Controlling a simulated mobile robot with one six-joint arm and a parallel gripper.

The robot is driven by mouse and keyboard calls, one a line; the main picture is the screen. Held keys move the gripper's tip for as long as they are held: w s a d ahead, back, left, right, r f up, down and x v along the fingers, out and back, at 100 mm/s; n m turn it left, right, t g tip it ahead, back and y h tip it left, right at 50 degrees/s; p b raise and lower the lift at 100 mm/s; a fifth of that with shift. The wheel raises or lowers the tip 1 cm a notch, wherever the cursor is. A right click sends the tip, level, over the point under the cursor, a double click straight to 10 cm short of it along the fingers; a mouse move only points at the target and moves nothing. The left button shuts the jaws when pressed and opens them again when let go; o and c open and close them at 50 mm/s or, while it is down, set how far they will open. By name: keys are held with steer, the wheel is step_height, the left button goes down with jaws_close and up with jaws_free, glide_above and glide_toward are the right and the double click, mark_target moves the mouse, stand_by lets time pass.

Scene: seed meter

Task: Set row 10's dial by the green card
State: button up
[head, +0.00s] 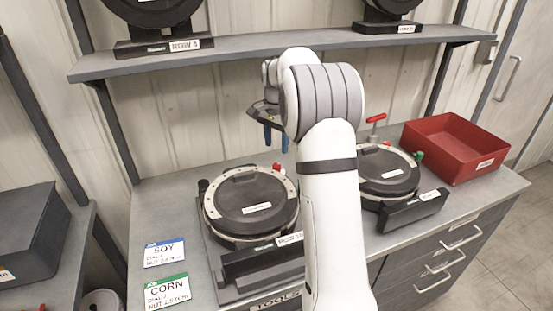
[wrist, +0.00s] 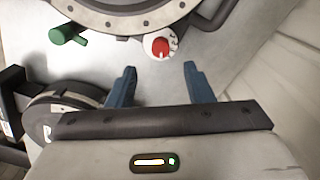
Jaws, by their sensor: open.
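The row meter on the left of the bench (head: 235,210) is a round black drum with a pale rim. Its front label starts "ROW 1" and the arm hides the rest. Its small red dial (head: 277,167) is at the back right of the rim. In the wrist view the red dial (wrist: 160,47) has a white pointer line on a white marked plate. My gripper (head: 275,137) is open and empty above and behind the dial. In the wrist view my gripper (wrist: 160,72) has the dial beyond and between its fingertips, apart from them. The green card (head: 166,292) reads CORN, with small dial text.
A blue SOY card (head: 164,252) lies behind the green one. A second meter (head: 388,172) and a red bin (head: 455,146) stand on the right. A shelf (head: 260,50) runs above the bench. A green handle (wrist: 68,35) sits left of the dial.

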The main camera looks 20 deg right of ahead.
mark_target(277, 165)
steer(key=shift+f+p, duration=0.5)
steer(key=shift+f, duration=3.45)
steer(key=c, duration=1)
